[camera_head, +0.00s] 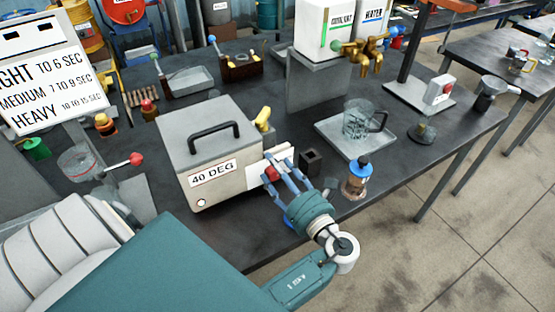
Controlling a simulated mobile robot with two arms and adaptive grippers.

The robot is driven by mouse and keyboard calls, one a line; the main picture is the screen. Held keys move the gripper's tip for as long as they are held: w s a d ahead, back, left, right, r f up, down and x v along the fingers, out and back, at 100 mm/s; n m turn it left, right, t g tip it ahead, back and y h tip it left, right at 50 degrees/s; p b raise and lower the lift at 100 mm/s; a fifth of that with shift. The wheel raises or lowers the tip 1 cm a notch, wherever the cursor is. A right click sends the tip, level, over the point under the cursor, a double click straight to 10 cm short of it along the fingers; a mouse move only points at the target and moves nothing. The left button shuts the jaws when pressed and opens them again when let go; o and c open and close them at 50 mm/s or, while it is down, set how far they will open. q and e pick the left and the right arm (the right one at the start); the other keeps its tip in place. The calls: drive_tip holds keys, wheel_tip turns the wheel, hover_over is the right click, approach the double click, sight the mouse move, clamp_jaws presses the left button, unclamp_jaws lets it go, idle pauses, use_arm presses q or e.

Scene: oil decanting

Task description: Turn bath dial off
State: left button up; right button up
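The bath is a grey box (222,150) with a black top handle and a "40 DEG" label, standing on the dark bench. A red dial (272,173) sits on the white panel (256,163) at its right side. I cannot tell whether the fingers touch the dial.
A yellow-handled part (263,118) rises behind the bath. A small black block (310,161) and a blue-topped burner (356,178) stand right of the gripper. A glass jug (362,121) sits on a grey tray (334,133). A glass pan (79,163) is left.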

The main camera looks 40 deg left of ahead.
use_arm(q)
wheel_tip(320, 180, up, 7)
drive_tip(key=shift+w, duration=0.15)
idle(0.4)
